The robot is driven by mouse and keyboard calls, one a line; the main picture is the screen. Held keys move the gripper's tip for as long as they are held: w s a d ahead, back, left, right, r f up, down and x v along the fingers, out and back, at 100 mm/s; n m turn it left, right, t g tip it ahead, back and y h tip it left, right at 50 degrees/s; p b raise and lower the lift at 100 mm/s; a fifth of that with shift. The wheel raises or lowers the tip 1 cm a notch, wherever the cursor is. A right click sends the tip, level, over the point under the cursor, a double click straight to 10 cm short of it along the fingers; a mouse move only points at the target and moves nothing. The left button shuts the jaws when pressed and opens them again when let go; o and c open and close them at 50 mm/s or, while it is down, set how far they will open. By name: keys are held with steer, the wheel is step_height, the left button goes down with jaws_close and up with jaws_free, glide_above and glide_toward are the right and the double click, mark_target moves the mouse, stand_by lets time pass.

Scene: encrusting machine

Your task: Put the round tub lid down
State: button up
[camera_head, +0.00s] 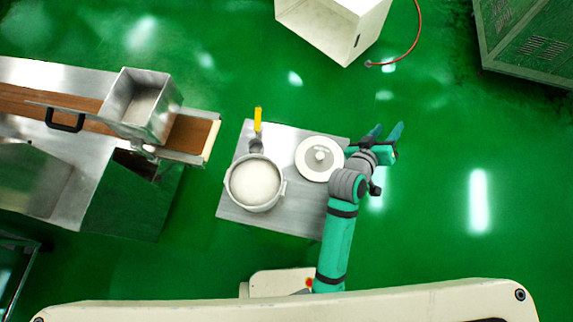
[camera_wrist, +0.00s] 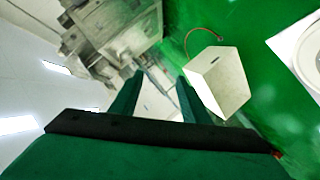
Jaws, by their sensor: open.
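The round tub lid (camera_head: 319,159) is a white disc with a knob in its middle. It lies on the right part of the metal table (camera_head: 285,220) in the head view, and its edge shows at the upper right of the wrist view (camera_wrist: 308,58). The open tub (camera_head: 255,184), filled with something white, stands to its left on the same table. My gripper (camera_head: 386,130) is just right of the lid and the table's edge, apart from the lid. Its two fingers (camera_wrist: 157,98) are spread with nothing between them in the wrist view.
A yellow-handled scoop (camera_head: 257,120) is at the tub's back edge. A machine with a brown conveyor belt (camera_head: 55,104) and a metal hopper (camera_head: 140,105) stands at the left. A white box (camera_head: 335,28) with a red hose is at the back.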

steer(key=s+a+f+n+t+y, duration=0.2)
steer(key=s+a+f+y, duration=0.15)
steer(key=s+a, duration=0.5)
steer(key=s+a+f+n+t+y, duration=0.15)
steer(key=s+a+y, duration=0.35)
steer(key=a, duration=0.6)
steer(key=s+a+r+m+t+y, duration=0.1)
steer(key=s+a+r+m, duration=0.3)
steer(key=s+a, duration=0.8)
steer(key=shift+s+r, duration=0.4)
steer(key=shift+r, duration=0.15)
steer(key=shift+d, duration=0.15)
steer(key=shift+s, duration=0.15)
steer(key=shift+c, duration=1.4)
